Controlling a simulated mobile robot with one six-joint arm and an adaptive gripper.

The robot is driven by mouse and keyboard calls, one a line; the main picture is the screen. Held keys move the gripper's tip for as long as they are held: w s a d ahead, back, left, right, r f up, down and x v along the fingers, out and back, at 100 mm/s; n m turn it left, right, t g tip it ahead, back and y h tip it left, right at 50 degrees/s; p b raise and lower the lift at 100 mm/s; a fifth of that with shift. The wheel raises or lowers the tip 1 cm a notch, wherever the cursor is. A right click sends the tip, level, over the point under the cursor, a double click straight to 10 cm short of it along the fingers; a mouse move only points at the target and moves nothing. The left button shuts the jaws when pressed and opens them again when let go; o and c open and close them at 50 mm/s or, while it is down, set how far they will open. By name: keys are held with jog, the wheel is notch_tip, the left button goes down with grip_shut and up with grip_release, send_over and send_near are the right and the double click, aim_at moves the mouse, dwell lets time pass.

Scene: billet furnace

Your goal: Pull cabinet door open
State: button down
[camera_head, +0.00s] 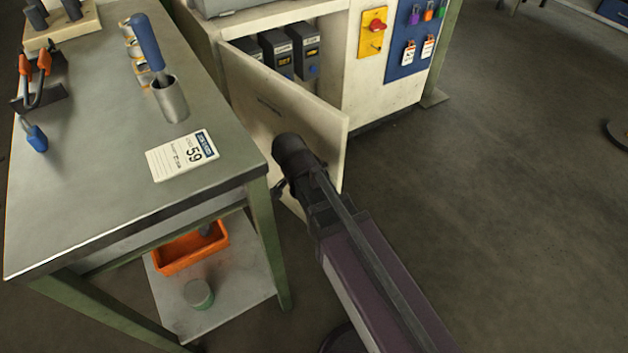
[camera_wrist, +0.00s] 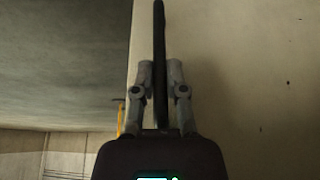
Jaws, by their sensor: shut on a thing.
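The cream cabinet door (camera_head: 255,95) stands partly open, swung out from the cabinet (camera_head: 337,40). Dark units (camera_head: 290,50) show in the opening behind it. My gripper (camera_head: 279,187) is at the door's front face, mostly hidden by my arm in the head view. In the wrist view, my gripper (camera_wrist: 159,75) is shut on the dark upright door handle (camera_wrist: 159,22), with a finger on either side of it. The door face (camera_wrist: 240,85) fills the right of the wrist view.
A workbench (camera_head: 90,210) stands close to the left of the door, with a steel cup (camera_head: 171,100) and a card (camera_head: 183,155) on it. An orange bin (camera_head: 191,252) is on its lower shelf. Open floor (camera_head: 480,180) lies to the right.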

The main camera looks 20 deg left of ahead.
jog(key=c, duration=0.7)
grip_release()
